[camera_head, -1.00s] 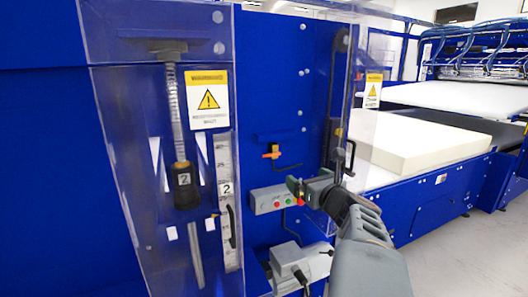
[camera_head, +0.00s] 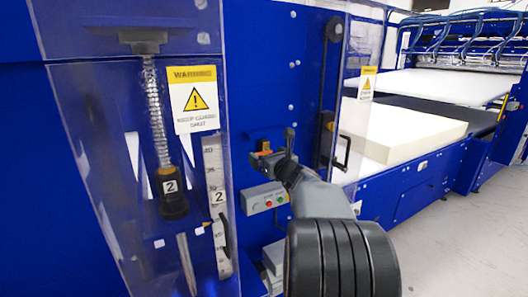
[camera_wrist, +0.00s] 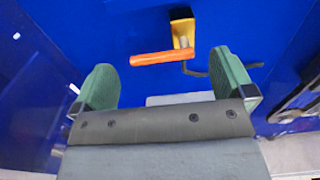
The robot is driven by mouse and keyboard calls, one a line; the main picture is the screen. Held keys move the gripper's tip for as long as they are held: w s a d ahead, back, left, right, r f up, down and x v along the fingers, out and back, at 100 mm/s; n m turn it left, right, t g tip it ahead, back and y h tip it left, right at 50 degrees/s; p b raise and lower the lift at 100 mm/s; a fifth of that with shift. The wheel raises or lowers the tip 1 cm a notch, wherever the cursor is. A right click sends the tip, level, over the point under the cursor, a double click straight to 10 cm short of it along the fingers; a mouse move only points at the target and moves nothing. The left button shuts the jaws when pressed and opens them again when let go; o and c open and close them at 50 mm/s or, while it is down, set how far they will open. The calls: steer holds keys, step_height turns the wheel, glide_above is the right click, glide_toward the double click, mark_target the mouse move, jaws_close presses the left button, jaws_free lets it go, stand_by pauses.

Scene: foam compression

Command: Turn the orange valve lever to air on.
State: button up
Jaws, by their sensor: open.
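The orange valve lever (camera_wrist: 163,57) shows in the wrist view, lying nearly level and pointing left from its yellow-orange valve body (camera_wrist: 182,30) on the blue panel. In the head view the valve (camera_head: 264,147) is small and partly covered by my gripper (camera_head: 280,150). In the wrist view my gripper (camera_wrist: 167,88) is open, its two green-padded fingers wide apart. The lever lies beyond the fingertips, roughly between them in the picture, and nothing is between the pads. I cannot tell the exact gap to the lever.
A grey button box (camera_head: 264,198) with red and green buttons sits below the valve. A clear guard with a warning sign (camera_head: 195,99) stands to the left. A dark bent pipe (camera_wrist: 222,71) runs right from the valve. A white foam block (camera_head: 400,135) lies on the machine at right.

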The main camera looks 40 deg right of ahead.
steer(key=shift+w+d, duration=0.2)
steer(key=shift+w, duration=1.2)
steer(key=c, duration=0.9)
steer(key=shift+f, duration=0.1)
